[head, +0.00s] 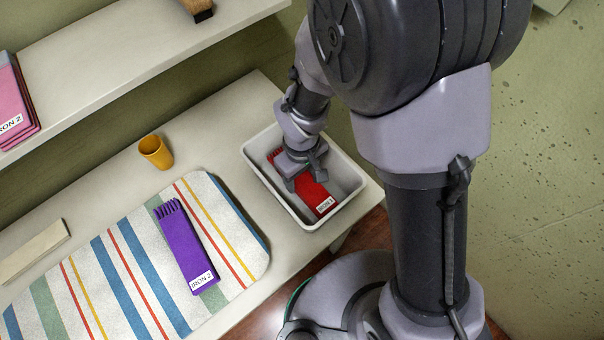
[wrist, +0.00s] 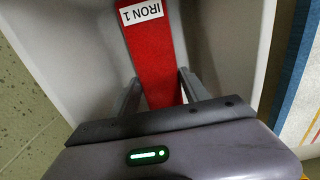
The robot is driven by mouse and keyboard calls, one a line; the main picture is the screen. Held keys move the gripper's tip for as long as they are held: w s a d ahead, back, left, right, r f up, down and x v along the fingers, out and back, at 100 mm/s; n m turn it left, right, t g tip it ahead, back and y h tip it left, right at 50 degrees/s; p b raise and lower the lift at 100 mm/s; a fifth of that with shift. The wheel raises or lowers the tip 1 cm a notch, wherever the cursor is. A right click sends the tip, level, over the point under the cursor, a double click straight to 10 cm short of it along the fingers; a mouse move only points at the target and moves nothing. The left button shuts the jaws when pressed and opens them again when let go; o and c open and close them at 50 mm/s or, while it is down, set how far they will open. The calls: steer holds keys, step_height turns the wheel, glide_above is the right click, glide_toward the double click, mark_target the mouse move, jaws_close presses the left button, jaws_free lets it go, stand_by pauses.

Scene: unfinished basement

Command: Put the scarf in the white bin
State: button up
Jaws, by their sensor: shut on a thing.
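A folded red scarf (head: 316,196) with a white tag reading "IRON 1" lies inside the white bin (head: 347,182) on the table. It also shows in the wrist view (wrist: 153,55), running between my two fingers. My gripper (head: 304,182) reaches down into the bin and is shut on the red scarf. The scarf's middle is partly hidden by my gripper in the head view. I cannot tell whether the scarf rests fully on the bin floor. A folded purple scarf (head: 184,246) tagged "IRON 2" lies on the striped ironing board (head: 130,262).
An orange cup (head: 156,152) stands on the table (head: 110,172) left of the bin. A pale wooden strip (head: 33,251) lies at the left. A shelf (head: 120,55) above holds folded pink cloths (head: 14,100) and a brown wooden object (head: 199,8). The bin stands near the table's right end.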

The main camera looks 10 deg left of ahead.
mark_target(301, 178)
steer(key=shift+f, duration=0.85)
steer(key=o, duration=1.4)
steer(key=shift+r, duration=0.1)
steer(key=shift+o, duration=0.2)
steer(key=shift+r, duration=0.1)
step_height(301, 178, up, 12)
steer(key=p, duration=0.5)
steer(key=d+r+m+t+y, duration=0.25)
steer(key=d+r+m, duration=0.55)
steer(key=r, duration=0.5)
steer(key=s+d+r+m+t, duration=0.3)
steer(key=s+d+r+m, duration=0.3)
steer(key=s+d+r, duration=0.1)
steer(key=shift+d+r, duration=0.55)
steer(key=shift+d, duration=0.1)
steer(key=shift+h, duration=0.25)
